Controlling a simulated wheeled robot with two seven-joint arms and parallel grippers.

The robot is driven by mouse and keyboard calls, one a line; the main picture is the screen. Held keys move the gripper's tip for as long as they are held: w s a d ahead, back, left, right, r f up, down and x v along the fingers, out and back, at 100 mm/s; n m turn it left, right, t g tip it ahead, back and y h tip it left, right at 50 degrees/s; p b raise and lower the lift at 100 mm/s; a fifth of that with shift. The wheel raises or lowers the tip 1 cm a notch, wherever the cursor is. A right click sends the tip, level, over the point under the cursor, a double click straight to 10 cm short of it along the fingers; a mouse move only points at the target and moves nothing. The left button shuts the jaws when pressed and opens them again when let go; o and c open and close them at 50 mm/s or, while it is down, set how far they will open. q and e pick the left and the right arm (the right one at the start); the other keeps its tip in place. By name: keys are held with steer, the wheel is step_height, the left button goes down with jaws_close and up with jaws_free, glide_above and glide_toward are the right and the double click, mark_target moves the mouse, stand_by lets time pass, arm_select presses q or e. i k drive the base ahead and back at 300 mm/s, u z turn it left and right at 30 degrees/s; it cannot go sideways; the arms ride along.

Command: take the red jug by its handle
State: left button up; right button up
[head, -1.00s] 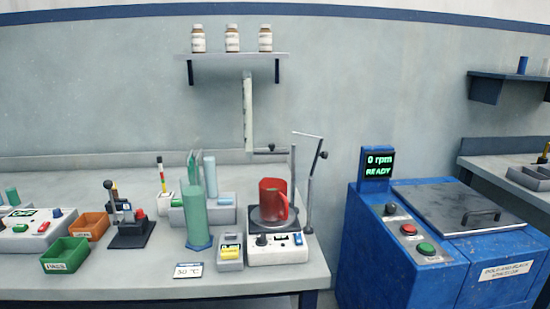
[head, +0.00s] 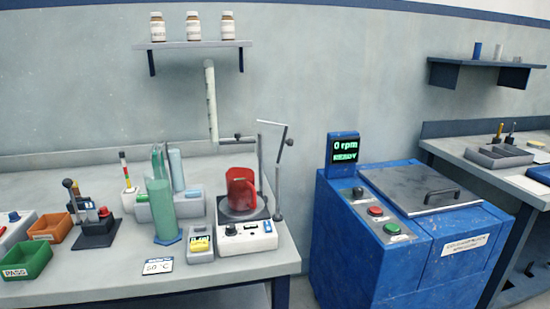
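The red jug (head: 241,190) stands upright on the plate of a white hot-plate device (head: 247,238) near the right end of the grey bench. Its handle seems to be on the right side, but it is small and hard to make out. Neither of my grippers is in the head view, and nothing is touching the jug.
A stand with metal rods (head: 278,170) rises right behind the jug. A green cylinder (head: 162,210) and a small grey device with a yellow part (head: 200,243) stand to its left. A blue centrifuge (head: 375,245) stands right of the bench, across a gap. A shelf with bottles (head: 192,45) hangs above.

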mark_target(242, 194)
steer(key=z, duration=1)
steer(key=i, duration=0.5)
steer(key=u, duration=1.15)
